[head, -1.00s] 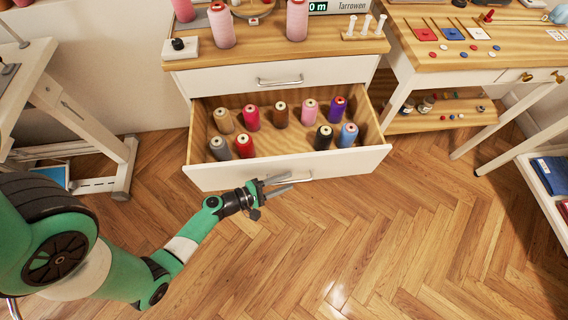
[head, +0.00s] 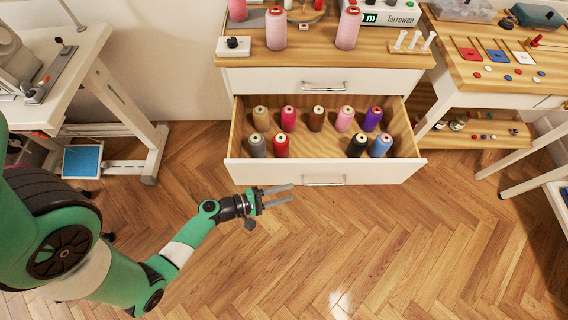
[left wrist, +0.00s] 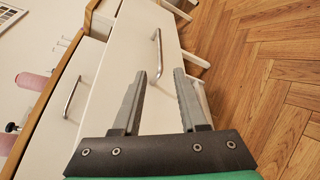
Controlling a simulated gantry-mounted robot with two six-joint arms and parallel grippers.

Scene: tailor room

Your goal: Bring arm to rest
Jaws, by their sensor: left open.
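My left gripper (head: 277,195) is open and empty. In the head view it hangs over the floor, just in front of the open lower drawer (head: 262,174) and near its handle (head: 323,181). In the left wrist view the two fingers (left wrist: 160,92) stand apart with nothing between them, and the drawer handle (left wrist: 156,54) shows beyond the fingertips. I cannot tell from these views whether a finger touches the drawer front. My right gripper is in neither view.
The drawer holds several thread spools, such as a purple one (head: 372,119). The upper drawer (head: 280,80) is shut. A white table (head: 80,60) stands at left and a wooden table (head: 500,75) at right. The wooden floor (head: 420,250) in front is clear.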

